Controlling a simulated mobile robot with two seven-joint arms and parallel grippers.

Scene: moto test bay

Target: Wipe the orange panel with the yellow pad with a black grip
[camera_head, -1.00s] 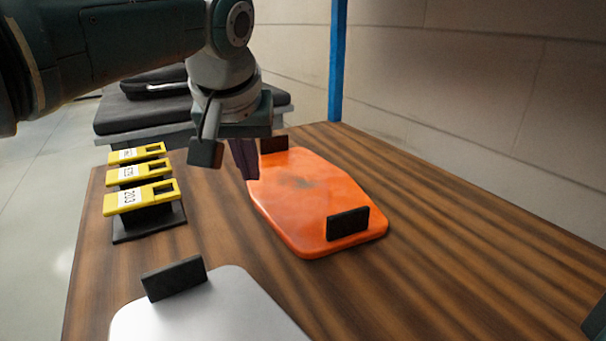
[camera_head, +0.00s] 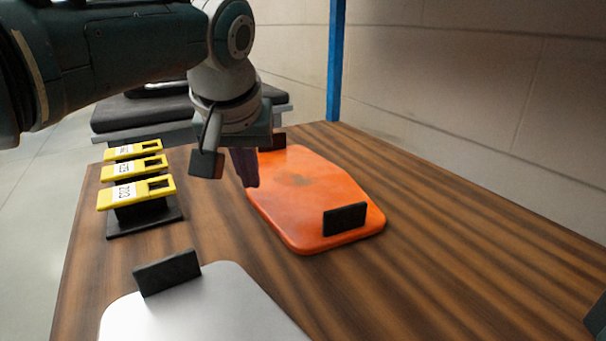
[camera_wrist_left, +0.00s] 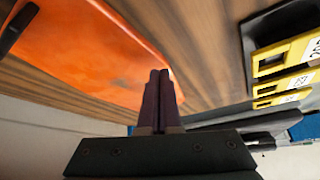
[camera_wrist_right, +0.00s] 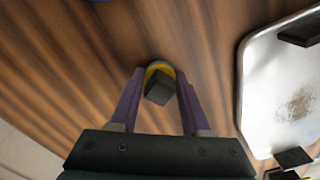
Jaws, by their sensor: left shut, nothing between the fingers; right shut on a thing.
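The orange panel (camera_head: 310,190) lies on the wooden table, with a dark smudge on its upper middle and a black block at each end. It also shows in the left wrist view (camera_wrist_left: 85,50). My left gripper (camera_head: 249,184) is shut and empty, pointing down by the panel's left edge; I cannot tell whether it touches. Its fingers are together in the left wrist view (camera_wrist_left: 160,75). In the right wrist view, my right gripper (camera_wrist_right: 160,73) is shut on the black grip of the yellow pad (camera_wrist_right: 160,66). The pad is outside the head view.
A white panel (camera_head: 200,310) with a black block lies at the front left; the right wrist view shows a brown smudge on it. Several yellow labelled pieces (camera_head: 135,190) stand on black bases at the left. Bare wood (camera_head: 450,260) lies right of the orange panel.

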